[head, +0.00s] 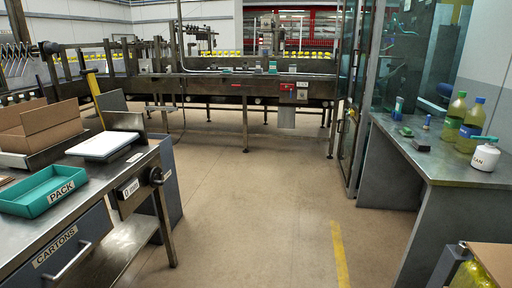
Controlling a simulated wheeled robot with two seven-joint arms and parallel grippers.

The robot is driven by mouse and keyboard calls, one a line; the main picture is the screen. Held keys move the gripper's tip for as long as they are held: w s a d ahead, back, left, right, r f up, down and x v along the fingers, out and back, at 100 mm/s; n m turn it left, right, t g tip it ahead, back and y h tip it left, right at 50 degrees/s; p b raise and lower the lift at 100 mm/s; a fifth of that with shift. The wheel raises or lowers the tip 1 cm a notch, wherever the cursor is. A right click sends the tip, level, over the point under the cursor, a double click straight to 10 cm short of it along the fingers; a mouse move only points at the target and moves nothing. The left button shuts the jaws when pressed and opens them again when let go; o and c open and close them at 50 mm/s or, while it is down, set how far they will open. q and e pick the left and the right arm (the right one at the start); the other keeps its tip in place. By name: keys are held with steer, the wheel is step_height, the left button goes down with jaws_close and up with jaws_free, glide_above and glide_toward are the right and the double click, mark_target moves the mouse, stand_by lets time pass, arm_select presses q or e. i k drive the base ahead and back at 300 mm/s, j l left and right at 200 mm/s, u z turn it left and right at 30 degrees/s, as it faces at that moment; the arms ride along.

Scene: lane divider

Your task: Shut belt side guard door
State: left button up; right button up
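A tall glazed door panel in a dark metal frame (357,95) stands right of the middle in the head view, between the conveyor and the right-hand bench. I take it to be the belt side guard door. I see it at a steep angle, and its lower end comes down close to the floor. A small yellowish part shows on it at mid height. I cannot tell for sure how far it stands open. The belt conveyor (235,84) runs across the back, with yellow-topped items along it. Neither of my grippers is in view.
The brown floor (250,190) is clear in the middle, with a yellow line (339,255). A left bench holds a teal PACK tray (52,191), a white scale (104,145) and a carton (42,130). The right bench (440,165) holds bottles (471,122) and a white can (485,156).

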mark_target(350, 14)
steer(key=i+u, duration=0.15)
steer(key=i, duration=3.15)
steer(key=i+j+z, duration=0.1)
steer(key=i, duration=0.65)
steer(key=i+j+z, duration=0.1)
steer(key=i+z, duration=0.35)
steer(key=i+j+z, duration=0.25)
steer(key=z, duration=0.2)
steer(key=i+j+z, duration=0.45)
